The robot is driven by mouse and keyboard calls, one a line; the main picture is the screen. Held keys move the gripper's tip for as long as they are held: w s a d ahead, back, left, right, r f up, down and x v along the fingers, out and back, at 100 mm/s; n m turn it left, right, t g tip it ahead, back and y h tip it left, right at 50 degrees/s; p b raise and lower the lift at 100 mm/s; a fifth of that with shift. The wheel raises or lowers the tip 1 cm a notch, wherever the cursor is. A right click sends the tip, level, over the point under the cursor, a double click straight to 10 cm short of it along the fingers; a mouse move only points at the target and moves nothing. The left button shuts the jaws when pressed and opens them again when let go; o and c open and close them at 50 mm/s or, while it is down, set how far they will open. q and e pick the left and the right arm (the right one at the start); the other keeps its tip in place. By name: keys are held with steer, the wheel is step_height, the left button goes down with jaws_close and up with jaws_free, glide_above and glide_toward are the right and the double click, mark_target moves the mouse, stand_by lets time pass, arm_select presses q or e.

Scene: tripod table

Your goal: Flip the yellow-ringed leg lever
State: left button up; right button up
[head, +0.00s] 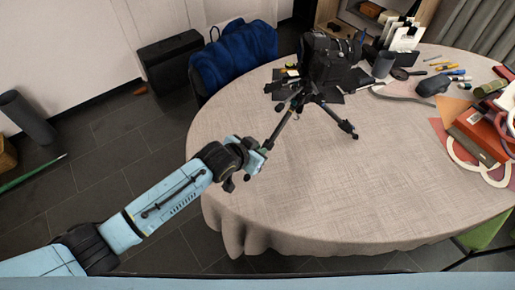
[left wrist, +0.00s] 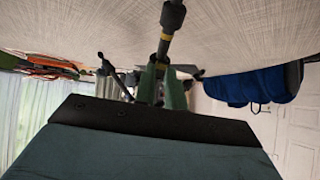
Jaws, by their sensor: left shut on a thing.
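A small black tripod (head: 330,65) stands on the round table with its legs spread. One dark leg (head: 285,122) slopes down toward my left gripper (head: 262,155). In the left wrist view that leg (left wrist: 173,18) comes down from the top and carries a yellow ring (left wrist: 165,37). The green fingers of my left gripper (left wrist: 160,85) are closed around the leg just past the ring. The lever itself is not clearly distinguishable; the fingers hide that part. My right gripper is not in view.
The round table (head: 230,120) has a beige cloth, bare in front. Another tripod leg ends in a foot (head: 350,130) to the right. Pens, a mouse (head: 432,86), and a red box (head: 480,130) lie on the right side. A blue-draped chair (head: 235,58) stands behind the table.

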arm_select(q)
steer(key=shift+w+d+r+p, duration=0.1)
steer(key=shift+d+r+p, duration=0.05)
steer(key=shift+r+p, duration=0.35)
steer(key=shift+o, duration=0.2)
steer(key=shift+d+r, duration=0.1)
steer(key=shift+r, duration=0.2)
steer(key=shift+r+p, duration=0.1)
steer(key=shift+p, duration=0.2)
jaws_close()
steer(key=shift+w+d+r+p, duration=0.15)
steer(key=shift+w+r+p, duration=0.1)
steer(key=shift+p, duration=0.1)
steer(key=shift+w+d+r, duration=0.1)
steer(key=shift+w+d+r, duration=0.2)
stand_by(0.3)
